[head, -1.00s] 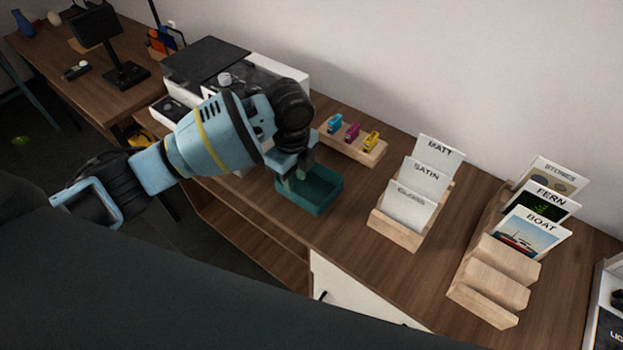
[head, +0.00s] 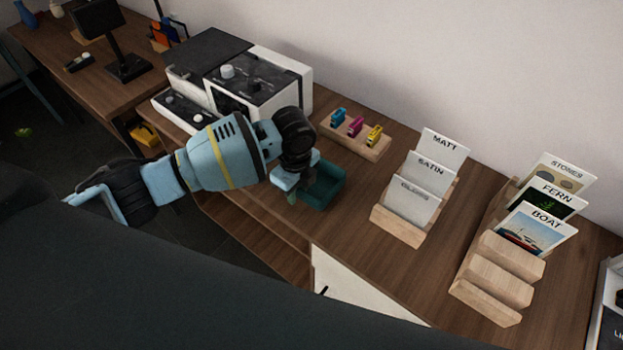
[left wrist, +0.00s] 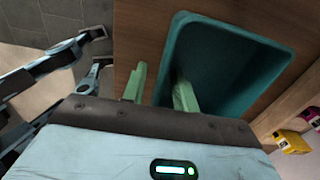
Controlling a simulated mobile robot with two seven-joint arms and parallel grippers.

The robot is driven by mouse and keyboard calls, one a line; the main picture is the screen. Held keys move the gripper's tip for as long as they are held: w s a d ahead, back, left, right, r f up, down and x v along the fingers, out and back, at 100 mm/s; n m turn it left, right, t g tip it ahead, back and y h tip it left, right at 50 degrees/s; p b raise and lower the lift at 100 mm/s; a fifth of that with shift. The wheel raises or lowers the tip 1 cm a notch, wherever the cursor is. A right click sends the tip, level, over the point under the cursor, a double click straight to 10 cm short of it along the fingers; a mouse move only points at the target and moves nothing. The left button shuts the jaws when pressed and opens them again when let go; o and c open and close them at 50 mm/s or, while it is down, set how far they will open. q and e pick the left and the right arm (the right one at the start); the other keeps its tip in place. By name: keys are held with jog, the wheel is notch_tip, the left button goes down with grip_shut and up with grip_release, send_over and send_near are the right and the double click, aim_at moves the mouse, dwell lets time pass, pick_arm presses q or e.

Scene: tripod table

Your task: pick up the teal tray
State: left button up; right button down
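The teal tray (head: 328,188) is an open, empty-looking rectangular tray on the wooden counter. In the left wrist view the tray (left wrist: 225,60) fills the upper right. My left gripper (head: 300,189) is at the tray's near left side and hides part of it in the head view. In the left wrist view the left gripper (left wrist: 160,80) is open, with one green finger outside the tray's wall and the other over its inside. The wall lies between the fingers, with a gap showing.
A black and white printer (head: 255,85) stands behind and left of the tray. A wooden holder with small coloured cartridges (head: 350,138) is just behind it. A card rack (head: 400,228) and a picture-card rack (head: 490,275) stand to the right. Bare counter lies in front.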

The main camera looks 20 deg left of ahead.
pick_arm(q)
jog(key=shift+c, duration=0.4)
grip_shut()
jog(key=shift+r, duration=0.15)
jog(key=shift+r, duration=0.55)
notch_tip(320, 180, up, 2)
jog(key=shift+r, duration=0.1)
jog(key=s+a+r, duration=0.1)
jog(key=s+a, duration=1)
jog(key=shift+a+r+p, duration=0.2)
jog(key=shift+r+p, duration=0.05)
jog(key=shift+p, duration=0.15)
jog(key=shift+s, duration=0.1)
